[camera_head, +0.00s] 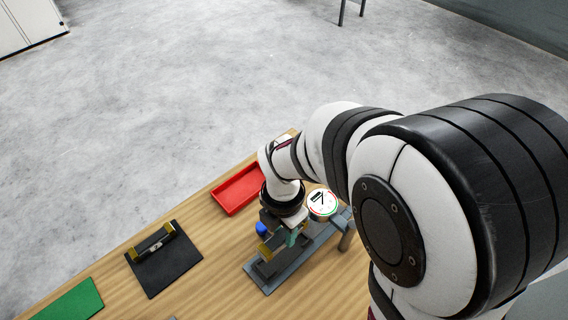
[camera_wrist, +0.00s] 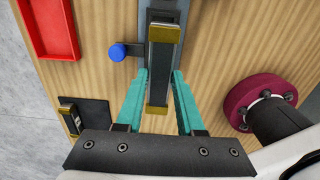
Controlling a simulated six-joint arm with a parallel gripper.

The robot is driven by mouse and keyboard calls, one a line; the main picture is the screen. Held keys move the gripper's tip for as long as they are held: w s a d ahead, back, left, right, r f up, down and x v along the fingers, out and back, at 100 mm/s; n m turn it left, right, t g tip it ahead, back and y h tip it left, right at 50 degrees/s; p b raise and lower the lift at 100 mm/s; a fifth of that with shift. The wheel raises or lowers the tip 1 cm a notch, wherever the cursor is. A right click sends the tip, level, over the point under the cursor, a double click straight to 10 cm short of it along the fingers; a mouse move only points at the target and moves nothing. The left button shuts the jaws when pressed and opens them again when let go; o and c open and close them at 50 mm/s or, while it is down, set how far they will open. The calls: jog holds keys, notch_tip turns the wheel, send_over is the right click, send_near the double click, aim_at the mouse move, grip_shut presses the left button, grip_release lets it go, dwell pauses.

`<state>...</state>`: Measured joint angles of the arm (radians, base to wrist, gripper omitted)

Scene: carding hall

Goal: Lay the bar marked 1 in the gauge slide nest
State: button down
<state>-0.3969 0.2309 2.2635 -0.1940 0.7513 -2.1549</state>
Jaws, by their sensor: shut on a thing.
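My gripper (camera_wrist: 160,76) is shut on a dark bar with brass-coloured ends (camera_wrist: 161,56), its teal fingers on either side of it. In the head view my gripper (camera_head: 281,236) is over the grey gauge slide (camera_head: 263,280), and the held bar is partly hidden. The slide (camera_wrist: 181,14) also shows beyond and beneath the bar in the wrist view. The nest is covered by the bar, and I cannot tell whether the bar touches it. No number is readable on the bar.
A dial (camera_head: 323,203) and a blue knob (camera_wrist: 117,51) are at the slide. A second brass-ended bar (camera_head: 152,244) lies on a black mat (camera_head: 178,270). A red tray (camera_head: 227,202) is behind; a green mat (camera_head: 73,303) is front left. Bare wood lies between the black mat and slide.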

notch_tip(320, 180, down, 8)
jog(key=c, duration=0.5)
grip_release()
jog(key=shift+f, duration=0.15)
